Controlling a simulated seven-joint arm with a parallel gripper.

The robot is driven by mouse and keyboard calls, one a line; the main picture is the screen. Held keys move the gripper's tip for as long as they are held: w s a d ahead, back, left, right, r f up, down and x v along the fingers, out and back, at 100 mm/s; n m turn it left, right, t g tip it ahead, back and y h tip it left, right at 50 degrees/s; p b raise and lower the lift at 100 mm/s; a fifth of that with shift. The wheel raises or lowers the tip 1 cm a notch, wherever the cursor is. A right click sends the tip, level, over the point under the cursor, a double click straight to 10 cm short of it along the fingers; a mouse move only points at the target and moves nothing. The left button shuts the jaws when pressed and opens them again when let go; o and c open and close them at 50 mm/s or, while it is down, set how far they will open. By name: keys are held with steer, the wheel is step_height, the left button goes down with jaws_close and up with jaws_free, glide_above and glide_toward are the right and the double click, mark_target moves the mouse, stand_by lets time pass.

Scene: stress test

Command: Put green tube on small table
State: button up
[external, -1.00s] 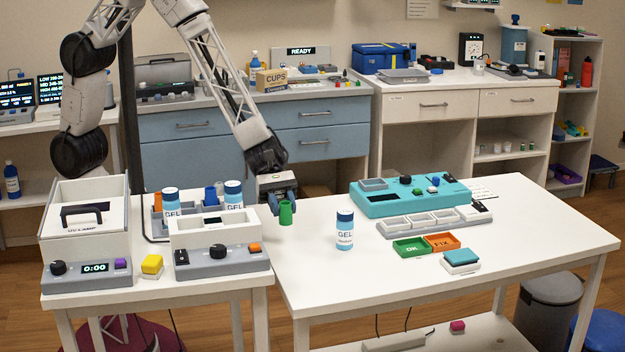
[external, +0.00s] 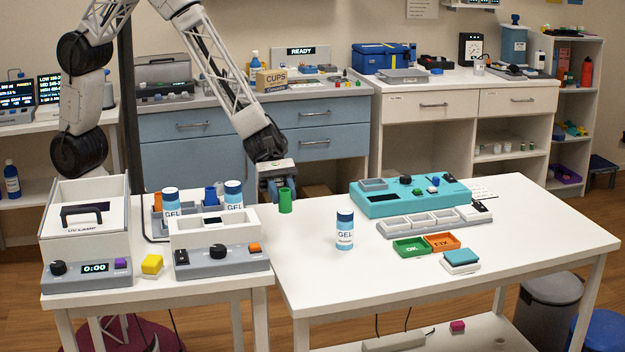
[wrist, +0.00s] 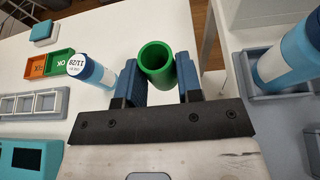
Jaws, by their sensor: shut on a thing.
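The green tube (external: 285,202) is an open-topped, hollow cup-like piece. My gripper (external: 276,190) is shut on it and holds it near the left end of the larger white table (external: 310,270). In the wrist view the green tube (wrist: 157,62) sits between the two blue fingers of my gripper (wrist: 160,75), its open top facing the camera. The smaller white table (external: 180,293) stands to the left, with devices covering most of its top. I cannot tell how high the tube is above the larger table.
A GEL bottle (external: 345,230) stands on the larger table right of the tube. Two more GEL bottles (external: 171,202) (external: 234,195) stand in a rack at left. The larger table's front left is clear.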

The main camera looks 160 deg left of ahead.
steer(key=shift+w+r, duration=0.1)
stand_by(0.3)
steer(key=w+r+n+g+y, duration=0.3)
steer(key=w+r+n+y, duration=0.4)
steer(key=r, duration=0.7)
steer(key=shift+w+a+y, duration=0.45)
steer(key=shift+w+y, duration=0.2)
steer(key=shift+y, duration=0.05)
stand_by(0.9)
steer(key=shift+r+n, duration=0.15)
steer(key=shift+n, duration=0.15)
steer(key=shift+r, duration=0.15)
stand_by(0.6)
step_height(320, 180, up, 5)
steer(key=shift+f, duration=0.15)
stand_by(0.6)
steer(key=shift+s+a+f, duration=0.15)
steer(key=shift+s+a, duration=0.05)
steer(key=shift+s, duration=0.1)
